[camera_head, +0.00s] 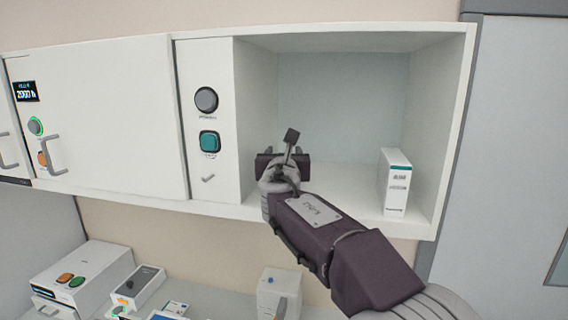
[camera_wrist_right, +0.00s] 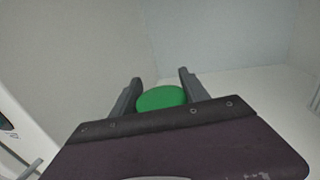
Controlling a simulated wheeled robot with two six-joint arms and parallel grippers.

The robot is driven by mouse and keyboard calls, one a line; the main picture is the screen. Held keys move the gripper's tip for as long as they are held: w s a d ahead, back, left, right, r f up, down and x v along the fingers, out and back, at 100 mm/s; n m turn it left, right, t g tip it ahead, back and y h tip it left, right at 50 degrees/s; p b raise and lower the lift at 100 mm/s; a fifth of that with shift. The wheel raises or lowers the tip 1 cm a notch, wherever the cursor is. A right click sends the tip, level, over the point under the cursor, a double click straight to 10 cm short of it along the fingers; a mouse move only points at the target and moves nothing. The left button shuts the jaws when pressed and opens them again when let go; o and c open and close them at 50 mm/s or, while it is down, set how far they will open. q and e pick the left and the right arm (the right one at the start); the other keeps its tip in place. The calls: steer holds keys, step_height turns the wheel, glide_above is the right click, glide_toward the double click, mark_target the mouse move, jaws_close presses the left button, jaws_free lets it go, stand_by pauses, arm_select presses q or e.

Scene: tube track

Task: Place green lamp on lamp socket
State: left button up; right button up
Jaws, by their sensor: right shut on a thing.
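My right gripper (camera_head: 290,142) reaches into the open cabinet compartment at its left side. In the right wrist view the right gripper (camera_wrist_right: 160,82) has its two fingers on either side of the green lamp (camera_wrist_right: 161,98), shut on it. The lamp is hidden by my gripper in the head view. I cannot make out a lamp socket in either view. My left gripper is not in view.
The white open compartment (camera_head: 455,110) has a shelf floor and side walls. A white box with a teal top (camera_head: 396,185) stands at its right. Left of it is a panel with a dark knob (camera_head: 206,99) and teal button (camera_head: 209,142). Below, a counter holds several devices.

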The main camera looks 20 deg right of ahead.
steer(key=shift+f, duration=0.55)
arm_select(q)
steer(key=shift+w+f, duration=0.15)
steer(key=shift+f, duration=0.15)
arm_select(e)
steer(key=shift+w, duration=0.2)
steer(key=shift+f, duration=0.2)
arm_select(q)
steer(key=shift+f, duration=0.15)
arm_select(e)
steer(key=o, duration=1.4)
steer(key=shift+s+r, duration=0.1)
steer(key=shift+s, duration=0.05)
